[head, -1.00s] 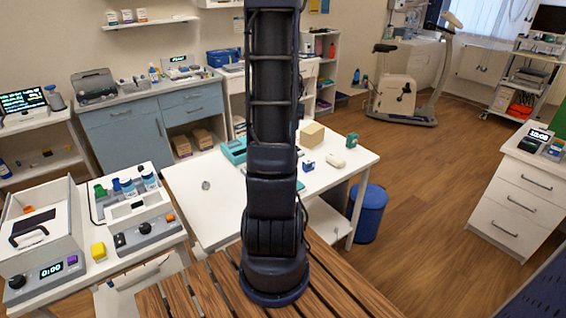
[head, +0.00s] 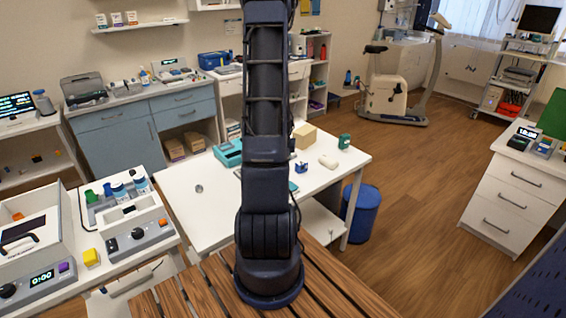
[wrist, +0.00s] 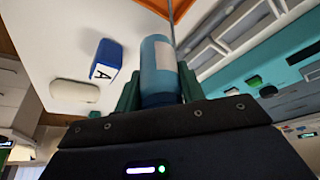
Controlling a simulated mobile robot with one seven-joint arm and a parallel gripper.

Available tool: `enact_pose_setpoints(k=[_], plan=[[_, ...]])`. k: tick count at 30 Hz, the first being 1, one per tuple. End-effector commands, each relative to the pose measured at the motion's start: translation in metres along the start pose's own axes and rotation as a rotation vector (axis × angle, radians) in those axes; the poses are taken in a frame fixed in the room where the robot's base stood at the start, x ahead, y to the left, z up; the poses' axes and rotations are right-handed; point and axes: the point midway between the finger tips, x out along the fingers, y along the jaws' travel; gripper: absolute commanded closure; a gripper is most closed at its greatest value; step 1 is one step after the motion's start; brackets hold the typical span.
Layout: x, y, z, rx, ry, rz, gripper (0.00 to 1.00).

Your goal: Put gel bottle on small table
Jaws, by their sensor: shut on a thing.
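My gripper (wrist: 160,86) shows in the wrist view, with its green fingers shut on a blue bottle with a pale label (wrist: 158,68), which looks like the gel bottle. The bottle's lower part is hidden behind the gripper body. A white tabletop (wrist: 45,30) is behind the bottle; I cannot tell if the bottle touches it. In the head view my upright arm hides the gripper and the bottle. A white table (head: 190,205) with a lower shelf stands in the middle; I cannot tell if it is the small table.
On the white table are a teal tray (head: 228,153), a tan box (head: 304,136), a blue block (head: 301,168), a white rounded thing (head: 328,161) and a green item (head: 344,142). A blue bin (head: 363,214) stands beside it. Floor (head: 420,180) at right is open.

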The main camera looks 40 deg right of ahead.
Motion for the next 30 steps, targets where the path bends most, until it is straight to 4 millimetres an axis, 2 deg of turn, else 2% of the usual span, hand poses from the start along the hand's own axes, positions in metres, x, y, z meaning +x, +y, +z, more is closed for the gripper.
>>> enact_pose_setpoints(k=[7, 20, 21, 23, 24, 30], plan=[[0.026, 0.000, 0.011, -0.001, -0.002, 0.000, 0.86], [0.031, 0.000, 0.013, 0.000, -0.001, 0.000, 0.86], [0.031, 0.000, 0.013, 0.000, -0.001, 0.000, 0.55], [0.030, 0.000, 0.013, 0.000, -0.001, 0.000, 0.43], [0.030, 0.000, 0.013, 0.000, -0.001, 0.000, 0.39], [0.030, 0.000, 0.013, 0.000, -0.001, 0.000, 0.39]])
